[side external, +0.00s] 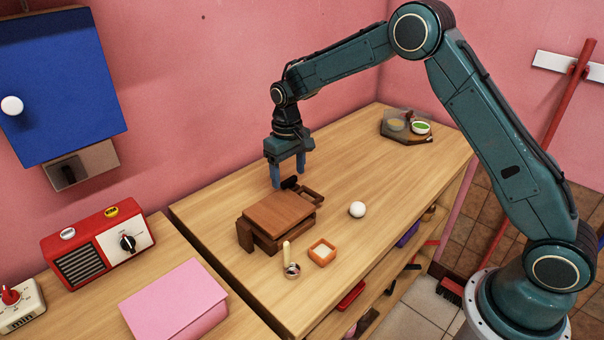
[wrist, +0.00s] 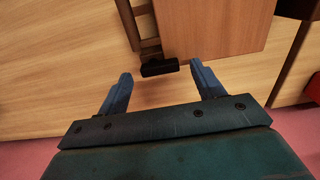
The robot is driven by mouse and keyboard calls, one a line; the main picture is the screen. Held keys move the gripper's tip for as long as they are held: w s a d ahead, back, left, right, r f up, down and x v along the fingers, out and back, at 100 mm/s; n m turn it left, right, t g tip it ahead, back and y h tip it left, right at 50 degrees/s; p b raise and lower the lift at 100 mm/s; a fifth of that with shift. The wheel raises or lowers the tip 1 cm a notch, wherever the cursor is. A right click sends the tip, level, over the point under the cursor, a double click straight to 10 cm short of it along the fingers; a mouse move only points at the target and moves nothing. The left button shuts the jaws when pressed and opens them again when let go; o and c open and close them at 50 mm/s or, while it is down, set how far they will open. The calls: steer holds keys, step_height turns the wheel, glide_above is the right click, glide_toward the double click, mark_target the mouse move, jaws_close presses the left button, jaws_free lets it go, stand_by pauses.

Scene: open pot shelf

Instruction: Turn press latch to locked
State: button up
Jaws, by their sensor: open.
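The brown wooden press (side external: 278,212) stands on the bench, and its board (wrist: 215,28) fills the upper middle of the wrist view. The small black press latch (side external: 289,183) is at the press's far end, beside a wooden frame-like handle (side external: 312,196). In the wrist view the latch (wrist: 160,67) lies crosswise between my blue fingertips. My gripper (side external: 290,179) points down over that end of the press. It is open, with a gap on each side of the latch, and holds nothing. I cannot tell whether the latch stands locked.
A white ball (side external: 357,209), an orange square frame (side external: 322,252) and a small cup with a stick (side external: 291,268) stand near the press. A tray with bowls (side external: 408,125) is at the far end. A red radio (side external: 98,243) stands left.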

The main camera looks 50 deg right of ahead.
mark_target(288, 179)
step_height(288, 179, up, 13)
stand_by(0.5)
stand_by(0.3)
steer(key=s+d+r+t, duration=0.1)
steer(key=s+r+t, duration=0.1)
steer(key=s+r, duration=0.55)
steer(key=s+r+t, duration=0.1)
steer(key=s+r, duration=0.3)
steer(key=s, duration=0.7)
steer(key=s+f+t, duration=0.1)
steer(key=s+f, duration=0.1)
steer(key=s, duration=0.7)
steer(key=s+f+t, duration=0.1)
steer(key=s+f, duration=0.1)
steer(key=s, duration=0.6)
steer(key=shift+s+d+f+t, duration=0.15)
steer(key=shift+s+d+t, duration=0.15)
steer(key=shift+s+d, duration=0.1)
